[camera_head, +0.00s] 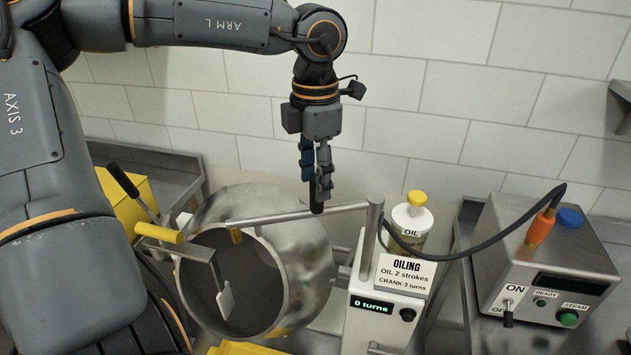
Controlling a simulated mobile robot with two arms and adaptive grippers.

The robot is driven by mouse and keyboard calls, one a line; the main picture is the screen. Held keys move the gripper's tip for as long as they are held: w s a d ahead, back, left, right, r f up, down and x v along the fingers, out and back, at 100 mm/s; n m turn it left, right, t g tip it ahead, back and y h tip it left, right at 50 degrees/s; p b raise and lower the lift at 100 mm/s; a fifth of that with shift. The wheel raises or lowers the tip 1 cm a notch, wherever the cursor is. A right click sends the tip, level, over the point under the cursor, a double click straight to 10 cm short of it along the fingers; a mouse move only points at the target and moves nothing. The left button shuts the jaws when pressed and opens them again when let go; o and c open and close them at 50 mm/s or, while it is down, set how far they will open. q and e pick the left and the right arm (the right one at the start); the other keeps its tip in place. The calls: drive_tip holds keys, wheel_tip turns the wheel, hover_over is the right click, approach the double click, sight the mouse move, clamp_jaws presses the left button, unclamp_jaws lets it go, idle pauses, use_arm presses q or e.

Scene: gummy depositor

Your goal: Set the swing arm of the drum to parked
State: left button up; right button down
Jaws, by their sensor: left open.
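The drum (312,250) is a shiny open metal drum, its dark mouth facing the front left. The swing arm (262,218) is a grey bar running left from an upright post (371,235) across the drum's top and mouth. My left gripper (316,205) points down at the bar's right part, near the post, jaws open. Its fingers are seen nearly edge-on, and I cannot tell whether they touch the bar. My right gripper is out of view.
A white unit (385,305) with an OILING sign (405,272) and a "0 turns" display stands right of the drum. An oil bottle (411,222) is behind it. A steel control box (545,265) with a cabled orange plug (540,228) is at the right. A tiled wall closes the back.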

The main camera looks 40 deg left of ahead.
use_arm(q)
drive_tip(key=shift+s+d+f, duration=0.15)
drive_tip(key=shift+f, duration=1.1)
drive_tip(key=c, duration=0.5)
clamp_jaws()
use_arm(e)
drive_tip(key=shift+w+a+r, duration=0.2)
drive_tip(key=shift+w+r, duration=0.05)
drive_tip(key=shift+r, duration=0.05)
